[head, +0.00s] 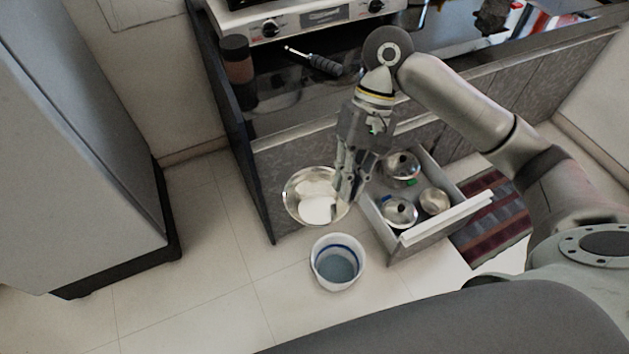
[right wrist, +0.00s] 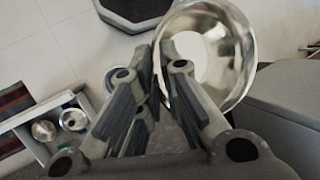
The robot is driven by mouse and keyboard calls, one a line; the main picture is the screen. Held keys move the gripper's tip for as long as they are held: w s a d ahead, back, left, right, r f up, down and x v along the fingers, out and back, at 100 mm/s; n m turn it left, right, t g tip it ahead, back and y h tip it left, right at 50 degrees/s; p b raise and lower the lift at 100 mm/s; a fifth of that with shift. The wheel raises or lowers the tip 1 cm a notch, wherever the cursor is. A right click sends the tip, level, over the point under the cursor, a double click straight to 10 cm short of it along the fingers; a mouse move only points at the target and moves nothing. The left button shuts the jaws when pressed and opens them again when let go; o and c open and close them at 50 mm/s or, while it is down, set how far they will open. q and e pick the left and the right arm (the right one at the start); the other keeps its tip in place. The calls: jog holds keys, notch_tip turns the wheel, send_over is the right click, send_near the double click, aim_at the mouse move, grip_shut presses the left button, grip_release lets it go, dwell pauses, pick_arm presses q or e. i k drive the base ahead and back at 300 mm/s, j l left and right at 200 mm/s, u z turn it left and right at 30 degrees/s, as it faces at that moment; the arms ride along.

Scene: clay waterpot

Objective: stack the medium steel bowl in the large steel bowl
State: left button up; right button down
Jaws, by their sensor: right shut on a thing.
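A wide, shiny steel bowl (head: 294,207) hangs by its rim from my right gripper (head: 345,196), left of the open drawer. In the right wrist view the same bowl (right wrist: 236,50) fills the upper middle, its rim between the fingers of my right gripper (right wrist: 160,55). I cannot tell whether it is the medium or the large one. Several smaller steel vessels lie in the drawer: one at the back (head: 403,165), one at the front left (head: 399,213) and one at the front right (head: 435,201). I see no second wide bowl. My left gripper is out of view.
The open drawer (head: 448,222) has a white front edge. A white bucket with a blue band (head: 337,262) stands on the floor below the bowl. A striped rug (head: 495,222) lies right of the drawer. A grey cabinet (head: 85,130) stands left; floor between is clear.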

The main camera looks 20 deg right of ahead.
aim_at(431, 206)
jog(key=z, duration=1.8)
